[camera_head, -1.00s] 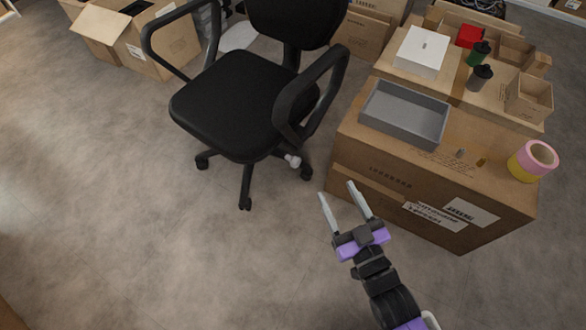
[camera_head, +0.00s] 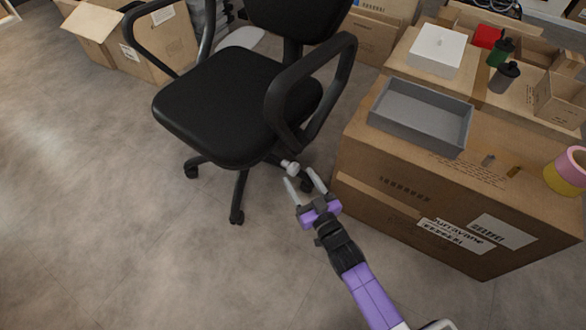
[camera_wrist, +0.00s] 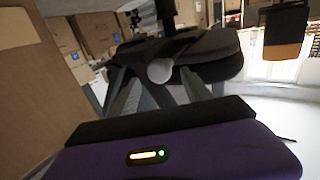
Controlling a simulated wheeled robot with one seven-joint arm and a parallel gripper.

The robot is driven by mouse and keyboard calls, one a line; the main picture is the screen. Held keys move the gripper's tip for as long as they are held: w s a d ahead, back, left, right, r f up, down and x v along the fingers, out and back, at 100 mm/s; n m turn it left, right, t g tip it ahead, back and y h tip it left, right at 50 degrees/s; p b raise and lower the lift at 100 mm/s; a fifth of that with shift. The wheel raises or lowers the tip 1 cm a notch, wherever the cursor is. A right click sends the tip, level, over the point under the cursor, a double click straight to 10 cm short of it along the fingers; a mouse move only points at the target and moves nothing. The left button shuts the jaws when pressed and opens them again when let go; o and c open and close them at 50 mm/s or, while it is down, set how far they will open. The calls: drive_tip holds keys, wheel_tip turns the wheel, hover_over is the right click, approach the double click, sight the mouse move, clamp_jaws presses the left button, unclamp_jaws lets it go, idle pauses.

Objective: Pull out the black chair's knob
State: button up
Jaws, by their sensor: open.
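The black chair (camera_head: 222,98) stands left of the big carton, with its seat, armrests and wheeled base in view. Its pale round knob (camera_head: 291,168) sticks out below the seat's right side. The knob shows as a light disc in the wrist view (camera_wrist: 160,71), under the dark seat. My gripper (camera_head: 305,180) is open, with its two pale fingers pointing at the knob. In the wrist view the fingers (camera_wrist: 160,90) lie to either side of the knob's line. I cannot tell whether the knob is between the tips or just beyond them.
A large carton (camera_head: 390,205) stands close right of my gripper, bearing a grey tray (camera_head: 420,112) and a pink-yellow tape roll (camera_head: 568,170). An open carton (camera_head: 130,50) is at the back left. The floor (camera_head: 90,210) at left is clear.

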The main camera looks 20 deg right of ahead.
sight(296, 171)
drive_tip(key=w+b, duration=0.1)
drive_tip(key=w, duration=0.4)
clamp_jaws()
